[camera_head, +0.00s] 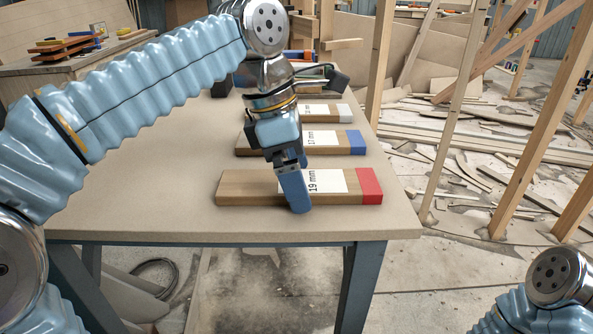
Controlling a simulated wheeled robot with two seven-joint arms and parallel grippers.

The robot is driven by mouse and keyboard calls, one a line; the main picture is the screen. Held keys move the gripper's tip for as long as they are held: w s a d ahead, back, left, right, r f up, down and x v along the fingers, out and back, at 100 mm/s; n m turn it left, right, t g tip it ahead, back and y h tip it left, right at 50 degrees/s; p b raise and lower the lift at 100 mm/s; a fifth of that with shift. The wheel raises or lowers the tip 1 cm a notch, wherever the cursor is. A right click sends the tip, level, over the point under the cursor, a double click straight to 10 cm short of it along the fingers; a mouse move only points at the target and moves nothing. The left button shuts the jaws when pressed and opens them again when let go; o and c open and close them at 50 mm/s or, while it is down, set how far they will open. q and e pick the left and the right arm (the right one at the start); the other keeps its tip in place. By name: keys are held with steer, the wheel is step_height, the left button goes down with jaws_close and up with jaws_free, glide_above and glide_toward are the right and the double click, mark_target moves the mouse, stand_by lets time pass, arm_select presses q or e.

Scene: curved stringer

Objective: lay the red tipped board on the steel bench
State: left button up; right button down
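The red tipped board (240,190) lies flat near the front edge of a tan-topped table (140,190) with blue-grey metal legs. Its white label reads 19 mm and its red end (369,187) points right. My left gripper (295,195) points down at the board's middle. A blue finger crosses the board's near face and covers part of the label. The other finger is hidden, so I cannot tell whether they are closed on the board. My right arm shows at the lower right, but its gripper is out of view. No separate steel bench is clearly identifiable.
A blue tipped board (345,144) and a pale tipped board (330,112) lie behind on the same table. The tabletop left of the boards is clear. Wooden studs (453,110) stand right of the table, with scrap planks (480,132) on the floor.

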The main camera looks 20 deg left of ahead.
arm_select(q)
steer(key=v, duration=0.7)
steer(key=shift+r, duration=0.4)
